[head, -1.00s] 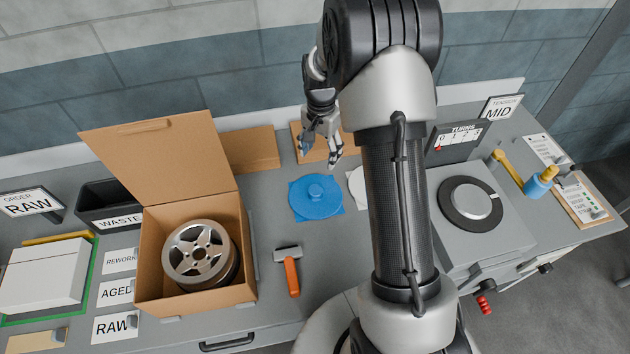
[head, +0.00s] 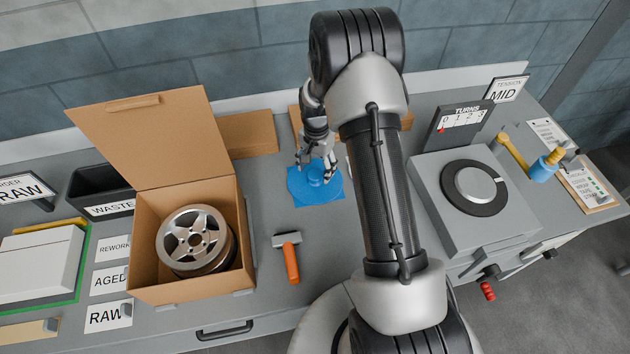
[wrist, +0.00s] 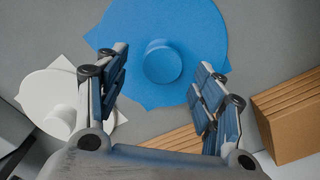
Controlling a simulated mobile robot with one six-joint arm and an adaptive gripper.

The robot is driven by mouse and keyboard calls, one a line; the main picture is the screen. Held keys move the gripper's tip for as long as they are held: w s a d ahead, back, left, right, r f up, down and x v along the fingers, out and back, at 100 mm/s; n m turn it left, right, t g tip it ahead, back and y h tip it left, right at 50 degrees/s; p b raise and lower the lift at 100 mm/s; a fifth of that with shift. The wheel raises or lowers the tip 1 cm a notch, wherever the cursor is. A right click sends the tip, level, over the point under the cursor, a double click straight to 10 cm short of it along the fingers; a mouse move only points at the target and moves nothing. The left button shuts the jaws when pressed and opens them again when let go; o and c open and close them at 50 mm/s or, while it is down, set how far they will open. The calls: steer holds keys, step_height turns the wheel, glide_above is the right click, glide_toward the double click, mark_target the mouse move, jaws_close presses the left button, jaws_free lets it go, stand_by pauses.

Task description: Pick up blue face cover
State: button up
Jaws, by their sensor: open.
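The blue face cover (head: 304,188) is a flat blue disc with corner tabs and a round knob (head: 316,179), lying on the grey bench right of the cardboard box. In the wrist view the blue cover (wrist: 200,30) fills the top middle, with its knob (wrist: 162,62) between the finger lines, just beyond the tips. My gripper (head: 317,170) is open and empty, above the far part of the cover. In the wrist view my gripper (wrist: 163,75) shows its two fingers spread apart. Whether a finger touches the cover I cannot tell.
A white cover (wrist: 50,88) lies beside the blue one. Stacked cardboard (wrist: 290,115) is near the right finger. An open box (head: 190,285) holds a metal wheel (head: 195,240). An orange-handled tool (head: 290,262) lies in front, and a grey turntable machine (head: 440,215) stands right.

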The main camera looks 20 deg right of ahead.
mark_target(315, 174)
steer(key=f, duration=0.2)
steer(key=f+b, duration=0.1)
steer(key=shift+a+f, duration=0.25)
steer(key=shift+c, duration=0.6)
steer(key=c, duration=0.9)
steer(key=shift+o, duration=0.2)
steer(key=shift+r, duration=0.15)
